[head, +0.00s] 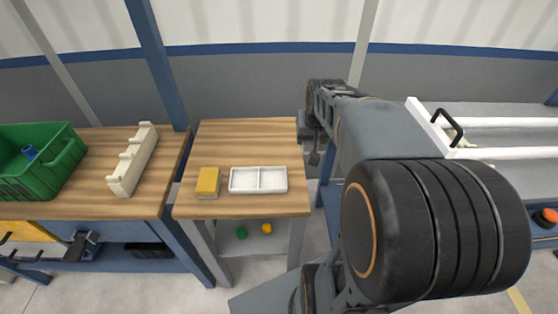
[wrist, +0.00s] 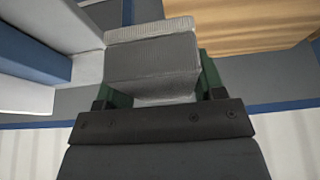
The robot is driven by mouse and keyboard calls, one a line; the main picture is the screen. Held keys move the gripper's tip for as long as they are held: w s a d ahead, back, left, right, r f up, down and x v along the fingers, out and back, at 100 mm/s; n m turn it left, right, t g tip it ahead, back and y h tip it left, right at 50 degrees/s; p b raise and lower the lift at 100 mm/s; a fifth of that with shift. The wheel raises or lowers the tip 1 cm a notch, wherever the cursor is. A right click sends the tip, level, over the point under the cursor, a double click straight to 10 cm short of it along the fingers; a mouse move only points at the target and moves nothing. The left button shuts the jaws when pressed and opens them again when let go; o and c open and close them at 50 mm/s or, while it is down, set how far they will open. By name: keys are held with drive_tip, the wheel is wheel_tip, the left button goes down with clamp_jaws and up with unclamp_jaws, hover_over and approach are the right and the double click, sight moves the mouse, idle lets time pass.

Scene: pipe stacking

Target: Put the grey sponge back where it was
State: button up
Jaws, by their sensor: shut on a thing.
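The grey sponge (wrist: 152,62) shows in the wrist view, a ribbed grey block between the two green fingers. My gripper (wrist: 157,80) is shut on it. In the head view my gripper (head: 314,150) hangs by the right edge of the small wooden table (head: 245,140). The sponge cannot be made out there against the dark arm parts. On the table lie a yellow sponge (head: 208,181) and, to its right, a white tray (head: 258,180) with two empty compartments.
A green crate (head: 38,170) and a cream notched rack (head: 133,160) stand on the left bench. White pipes (head: 510,122) lie on the right. The table's back half is bare. Green and yellow round items (head: 266,229) sit on the lower shelf.

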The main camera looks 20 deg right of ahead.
drive_tip(key=shift+s+d, duration=0.15)
drive_tip(key=shift+s, duration=0.05)
approach(279, 149)
drive_tip(key=s+d+r, duration=0.2)
drive_tip(key=s+r, duration=0.1)
drive_tip(key=w+f, duration=0.2)
drive_tip(key=f, duration=0.1)
drive_tip(key=shift+w+a+f, duration=0.25)
drive_tip(key=shift+w+f, duration=0.05)
drive_tip(key=shift+w, duration=0.1)
drive_tip(key=shift+w+a+f, duration=0.1)
drive_tip(key=shift+w+f, duration=0.4)
drive_tip(key=x, duration=0.2)
drive_tip(key=a+x, duration=0.1)
drive_tip(key=x, duration=0.1)
drive_tip(key=shift+s+f, duration=0.1)
drive_tip(key=shift+s, duration=0.1)
drive_tip(key=shift+f+b, duration=0.15)
drive_tip(key=shift+b, duration=0.2)
